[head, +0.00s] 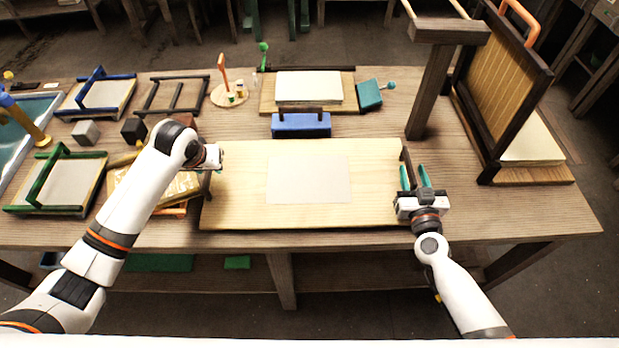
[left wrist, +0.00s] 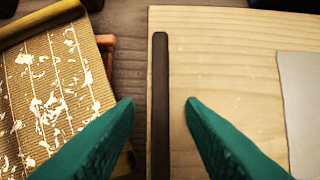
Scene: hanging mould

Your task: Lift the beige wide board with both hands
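The beige wide board (head: 240,200) lies flat on the wooden table, with a pale sheet (head: 308,180) on its middle. Dark handle bars run along its short ends. The left bar (left wrist: 160,90) lies between the spread teal fingers of my left gripper (left wrist: 160,107) in the left wrist view; I cannot tell how high the fingers are above it. In the head view, my left gripper (head: 212,165) is at the board's left end, its fingers mostly hidden. My right gripper (head: 415,177) is open at the right end, its teal fingers apart near the right dark bar (head: 406,158).
A blue block-like tool (head: 300,125) stands just behind the board. A tall wooden post (head: 430,90) and a hanging mould frame (head: 505,80) stand at the right. A gold-edged screen (left wrist: 50,90) lies close left of the board. Several framed moulds crowd the left.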

